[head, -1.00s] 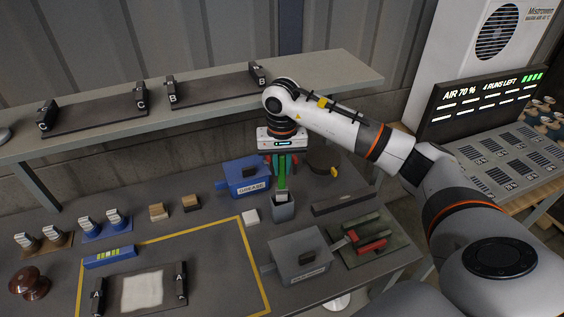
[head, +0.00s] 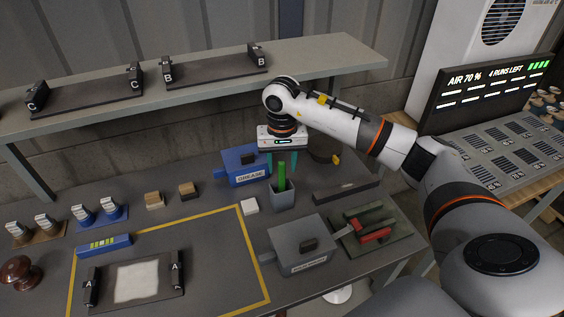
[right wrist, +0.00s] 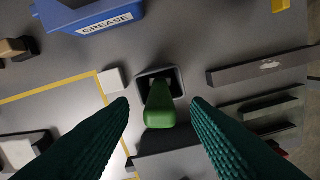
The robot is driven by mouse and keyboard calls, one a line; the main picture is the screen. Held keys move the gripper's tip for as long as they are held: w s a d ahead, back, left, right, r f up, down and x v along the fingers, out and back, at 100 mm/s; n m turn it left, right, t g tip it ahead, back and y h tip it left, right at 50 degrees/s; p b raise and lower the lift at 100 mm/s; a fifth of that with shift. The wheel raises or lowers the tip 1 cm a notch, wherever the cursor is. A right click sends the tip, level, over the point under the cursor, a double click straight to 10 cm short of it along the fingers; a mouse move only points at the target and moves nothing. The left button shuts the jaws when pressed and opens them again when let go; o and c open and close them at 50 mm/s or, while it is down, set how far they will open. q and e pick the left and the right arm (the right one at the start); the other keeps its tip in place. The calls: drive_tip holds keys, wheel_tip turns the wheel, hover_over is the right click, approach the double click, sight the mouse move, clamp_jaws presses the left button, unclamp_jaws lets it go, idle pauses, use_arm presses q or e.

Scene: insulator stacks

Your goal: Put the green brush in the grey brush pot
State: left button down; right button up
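The green brush (head: 282,175) stands in the grey brush pot (head: 283,198), its green handle sticking up out of the opening. In the right wrist view the green handle (right wrist: 160,106) points up toward the camera, with the pot (right wrist: 174,76) around its lower part. My right gripper (head: 281,172) is above the pot with its teal fingers apart on either side of the handle. In the right wrist view a clear gap shows between each finger and the handle, so the gripper is open and empty. My left gripper is not in view.
A blue grease box (head: 243,166) stands close behind and left of the pot. A grey lidded box (head: 302,245) is in front, and a tray with red and green tools (head: 368,232) is to the right. A small white block (head: 249,206) lies left of the pot.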

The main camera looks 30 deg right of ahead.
wheel_tip(320, 180, up, 12)
drive_tip(key=b, duration=0.1)
idle(0.5)
